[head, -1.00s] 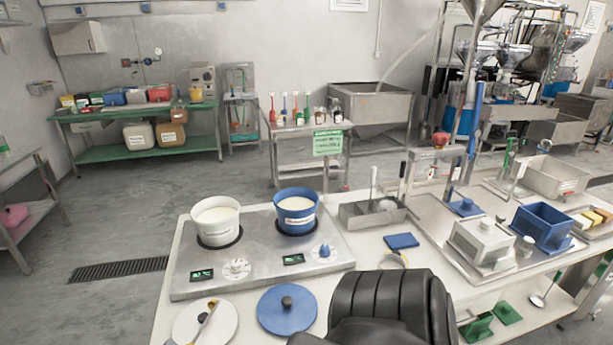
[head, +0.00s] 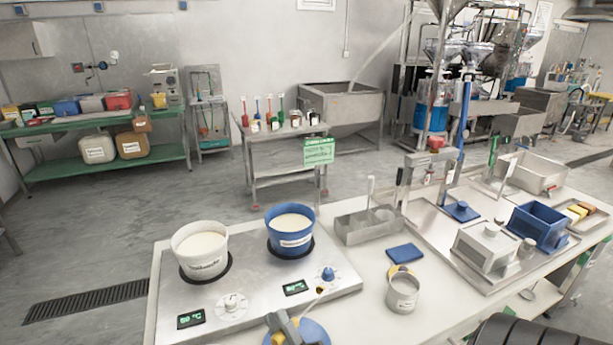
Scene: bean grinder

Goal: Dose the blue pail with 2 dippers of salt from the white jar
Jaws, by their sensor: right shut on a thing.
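The white jar (head: 199,268), nearly full of white stuff, stands on the left scale. The blue pail (head: 291,242), also with white contents, stands on the scale to its right. Both are upright, open and labelled. My right gripper (head: 287,325), grey with yellow parts, is at the bottom edge over the blue lid (head: 318,331), in front of the pail and apart from both vessels. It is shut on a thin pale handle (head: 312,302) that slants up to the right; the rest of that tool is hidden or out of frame. My left gripper is not in view.
A grey metal cup (head: 403,293) and a blue pad (head: 405,253) are on the table right of the scales. A steel tray (head: 364,230) with a pale-handled tool stands behind. A grey box (head: 486,247) and a blue bin (head: 538,226) are farther right.

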